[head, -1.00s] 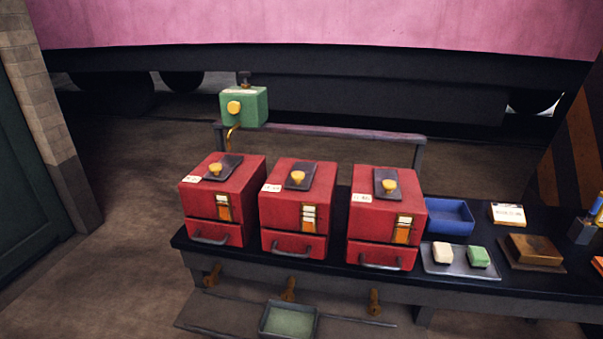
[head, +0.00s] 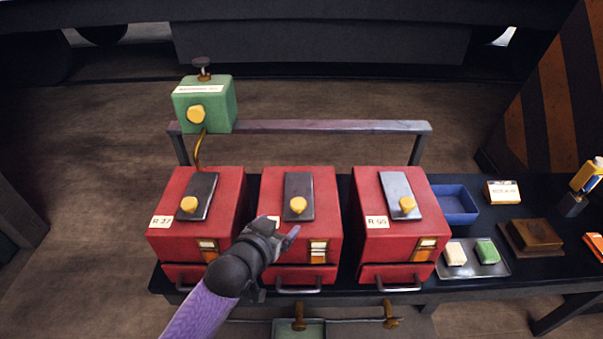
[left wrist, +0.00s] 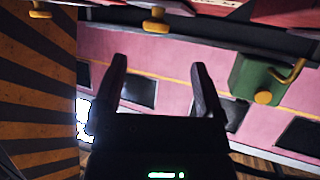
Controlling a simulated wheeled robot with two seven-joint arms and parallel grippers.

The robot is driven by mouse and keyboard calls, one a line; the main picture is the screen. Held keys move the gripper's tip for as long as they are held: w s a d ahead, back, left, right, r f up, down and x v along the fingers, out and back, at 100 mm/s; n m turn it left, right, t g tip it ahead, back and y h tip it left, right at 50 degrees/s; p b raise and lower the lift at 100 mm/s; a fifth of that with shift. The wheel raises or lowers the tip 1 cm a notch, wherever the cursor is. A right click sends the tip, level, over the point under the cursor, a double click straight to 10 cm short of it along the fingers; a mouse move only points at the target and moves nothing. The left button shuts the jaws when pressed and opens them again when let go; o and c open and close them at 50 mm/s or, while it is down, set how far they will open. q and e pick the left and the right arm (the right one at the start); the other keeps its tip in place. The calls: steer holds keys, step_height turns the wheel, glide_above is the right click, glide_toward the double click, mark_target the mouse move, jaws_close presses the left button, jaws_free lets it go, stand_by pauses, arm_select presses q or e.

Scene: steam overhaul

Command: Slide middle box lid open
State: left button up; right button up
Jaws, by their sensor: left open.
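The middle red box (head: 325,215) stands on the black bench between two like boxes. Its dark lid plate (head: 299,187) lies on the sloping top, with a yellow knob (head: 298,204) near the lid's front end. My left gripper (head: 290,236) is in front of the middle box's upper left front, below and slightly left of the knob, and looks apart from the knob. In the left wrist view its two fingers (left wrist: 160,90) are spread with nothing between them. My right gripper shows in neither view.
A left red box (head: 178,233) and a right red box (head: 388,235) flank it closely. A green box (head: 208,105) stands behind on a rail (head: 320,127). To the right are a blue tray (head: 455,205) and a plate (head: 493,262) with two small blocks.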

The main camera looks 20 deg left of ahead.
mark_target(298, 203)
arm_select(q)
steer(key=b+x, duration=0.1)
steer(key=x, duration=0.2)
steer(key=b+x, duration=0.2)
steer(key=x, duration=0.1)
steer(key=b+x, duration=0.2)
steer(key=x, duration=0.1)
steer(key=shift+w+d+r, duration=0.1)
steer(key=shift+d+r, duration=0.1)
steer(key=shift+r, duration=0.2)
steer(key=shift+w, duration=0.35)
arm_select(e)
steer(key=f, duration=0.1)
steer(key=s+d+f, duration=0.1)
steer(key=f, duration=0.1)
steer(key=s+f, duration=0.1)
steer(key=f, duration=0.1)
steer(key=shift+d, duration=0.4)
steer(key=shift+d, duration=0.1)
